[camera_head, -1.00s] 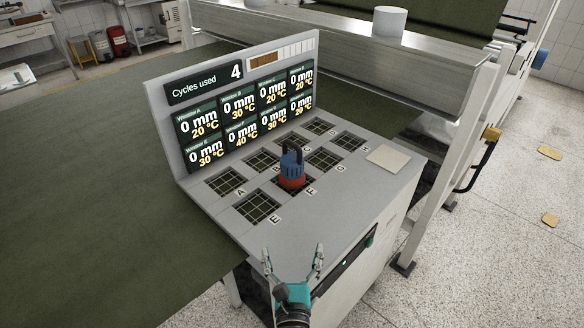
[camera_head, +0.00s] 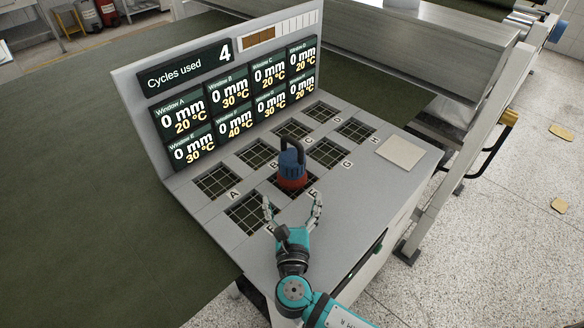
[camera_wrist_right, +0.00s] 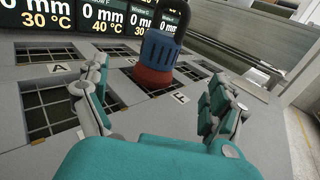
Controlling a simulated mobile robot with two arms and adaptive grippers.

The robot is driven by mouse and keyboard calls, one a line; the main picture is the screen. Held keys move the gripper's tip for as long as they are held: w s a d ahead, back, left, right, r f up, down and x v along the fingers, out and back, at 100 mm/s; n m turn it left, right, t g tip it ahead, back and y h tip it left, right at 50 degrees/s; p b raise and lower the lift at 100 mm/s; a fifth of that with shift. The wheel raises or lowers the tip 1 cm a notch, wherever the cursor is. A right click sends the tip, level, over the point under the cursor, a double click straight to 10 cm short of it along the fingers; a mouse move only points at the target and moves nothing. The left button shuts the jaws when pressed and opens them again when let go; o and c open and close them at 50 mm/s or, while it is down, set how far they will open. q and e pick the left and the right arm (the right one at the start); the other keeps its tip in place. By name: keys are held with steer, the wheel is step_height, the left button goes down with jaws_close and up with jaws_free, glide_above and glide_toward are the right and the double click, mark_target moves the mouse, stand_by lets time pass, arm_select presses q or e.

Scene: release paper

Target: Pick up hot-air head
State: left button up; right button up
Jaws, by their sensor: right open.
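The hot-air head (camera_head: 292,166) has a blue body, a red base and a dark looped handle. It stands upright at window F on the grey panel (camera_head: 352,199). It also shows in the right wrist view (camera_wrist_right: 157,57), ahead of the fingers. My right gripper (camera_head: 294,205) is open and empty, just in front of the head on the near side. In the right wrist view its two fingers (camera_wrist_right: 160,98) are spread, with the head beyond them and between their lines. I see no contact. My left gripper is not in view.
An upright display board (camera_head: 237,84) stands behind the grid windows and reads "Cycles used 4". A pale square plate (camera_head: 400,152) lies at the panel's right. A metal beam (camera_head: 420,50) runs behind. Other windows, such as window A (camera_head: 217,182), are bare.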

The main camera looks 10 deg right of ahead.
mark_target(292, 173)
steer(key=b+x, duration=0.1)
steer(key=x, duration=0.5)
steer(key=shift+w+f, duration=0.1)
steer(key=shift+f, duration=0.1)
steer(key=shift+b+x, duration=0.75)
steer(key=shift+x, duration=0.6)
steer(key=b+x, duration=0.1)
steer(key=x, duration=0.2)
steer(key=shift+w+d+r+b, duration=0.1)
steer(key=shift+w+d+b, duration=0.05)
steer(key=shift+w+b, duration=0.25)
steer(key=shift+w+d+r, duration=0.1)
steer(key=shift+w, duration=0.35)
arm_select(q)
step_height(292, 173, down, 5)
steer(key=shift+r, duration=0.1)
arm_select(e)
steer(key=shift+s, duration=0.1)
steer(key=shift+c, duration=1.2)
steer(key=c, duration=1.6)
steer(key=shift+o, duration=0.2)
steer(key=shift+r, duration=0.2)
